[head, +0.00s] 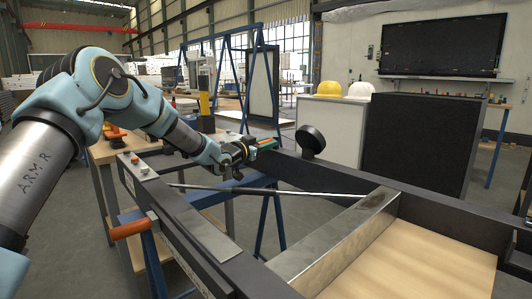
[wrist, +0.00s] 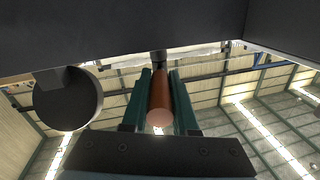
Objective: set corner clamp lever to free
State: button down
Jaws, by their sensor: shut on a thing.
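My gripper (head: 264,144) is at the far corner of the dark container frame (head: 330,176). In the wrist view the gripper (wrist: 160,82) has its two green fingers on either side of an orange-brown cylindrical handle (wrist: 160,102), shut on it. This looks like the grip of the corner clamp lever. The handle's end faces the wrist camera, and its thin dark stem meets the frame's underside. In the head view my wrist and fingers hide most of the lever. Whether the lever is at free cannot be told.
A round black knob (head: 311,138) stands by the far rail, just right of my gripper; it also shows in the wrist view (wrist: 67,98). Another orange handle (head: 130,229) sticks out at the near left. A thin rod (head: 270,190) crosses the frame's opening. Blue trestles (head: 265,218) stand below.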

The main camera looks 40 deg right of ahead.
jog(key=s+n+t+y, duration=0.1)
jog(key=n+t+y, duration=0.1)
jog(key=n+t, duration=0.1)
jog(key=s+d+n+t+y+p, duration=0.1)
jog(key=n+t+y, duration=0.1)
jog(key=t, duration=0.3)
jog(key=s+d+n+t+y, duration=0.1)
jog(key=n+t+y, duration=0.1)
jog(key=n+t, duration=0.2)
jog(key=shift+s+y, duration=0.2)
jog(key=shift+y, duration=0.1)
jog(key=shift+t+y+p, duration=0.3)
jog(key=shift+p, duration=0.1)
jog(key=c, duration=0.7)
grip_release()
